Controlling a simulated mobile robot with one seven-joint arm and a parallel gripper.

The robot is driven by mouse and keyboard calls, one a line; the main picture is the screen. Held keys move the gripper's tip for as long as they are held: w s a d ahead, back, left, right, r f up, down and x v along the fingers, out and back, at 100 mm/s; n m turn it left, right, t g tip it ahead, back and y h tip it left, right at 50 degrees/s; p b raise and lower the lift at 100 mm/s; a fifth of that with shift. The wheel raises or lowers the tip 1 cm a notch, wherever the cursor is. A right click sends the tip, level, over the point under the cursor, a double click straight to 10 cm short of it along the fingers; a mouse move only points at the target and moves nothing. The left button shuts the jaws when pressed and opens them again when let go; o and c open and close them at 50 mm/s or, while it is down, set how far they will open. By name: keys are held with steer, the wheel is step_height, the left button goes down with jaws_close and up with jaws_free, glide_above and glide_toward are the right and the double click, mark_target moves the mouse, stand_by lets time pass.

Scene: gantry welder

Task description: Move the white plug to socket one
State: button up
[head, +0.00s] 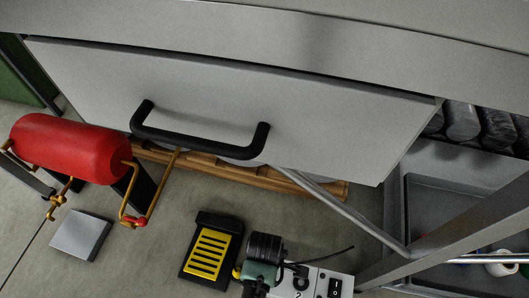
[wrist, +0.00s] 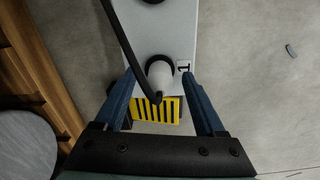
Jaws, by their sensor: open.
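The white plug (wrist: 160,74) shows in the wrist view as a short white cylinder. It stands in line with a black socket ring beside the label "1" (wrist: 184,66); I cannot tell how deep it sits. A black cable (wrist: 130,45) runs from the top of the view to its near end. My gripper (wrist: 158,76) is open, with one blue finger on each side of the plug. Whether the fingers touch it is unclear. In the head view, the pale socket panel (head: 313,281) is cut off at the bottom edge, and the plug cannot be made out.
A yellow and black pedal (head: 208,252) lies on the floor beside the panel; it also shows in the wrist view (wrist: 148,109). A red cylinder (head: 72,149) and a grey slab (head: 81,235) are at left. A drawer with a black handle (head: 200,145) overhangs wooden planks.

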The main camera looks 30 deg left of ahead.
step_height(320, 180, up, 12)
steer(key=p, duration=0.8)
steer(key=shift+r, duration=0.25)
